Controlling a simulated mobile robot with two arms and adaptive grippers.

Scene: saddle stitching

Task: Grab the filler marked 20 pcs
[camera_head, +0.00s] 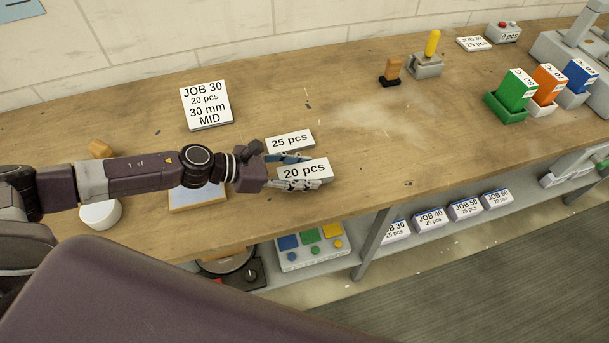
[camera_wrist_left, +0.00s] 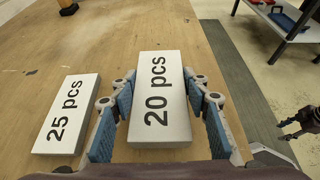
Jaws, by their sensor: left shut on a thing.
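The filler marked 20 pcs (camera_head: 304,172) is a white block near the front edge of the wooden bench. It also shows in the left wrist view (camera_wrist_left: 160,98), lying between the blue finger pads. My left gripper (camera_head: 297,180) is shut on it, with one finger at each long side. A similar white block marked 25 pcs (camera_head: 289,141) lies just behind it in the head view and to its left in the wrist view (camera_wrist_left: 66,113), apart from the gripper. I cannot tell whether the 20 pcs block still touches the bench. My right gripper is not clearly in the head view.
A sign reading JOB 30, 20 pcs, 30 mm MID (camera_head: 206,105) stands at the back. Green (camera_head: 516,90), orange (camera_head: 549,84) and blue (camera_head: 580,76) blocks stand in holders at the right. Labelled boxes (camera_head: 430,219) sit on the lower shelf. The bench middle is clear.

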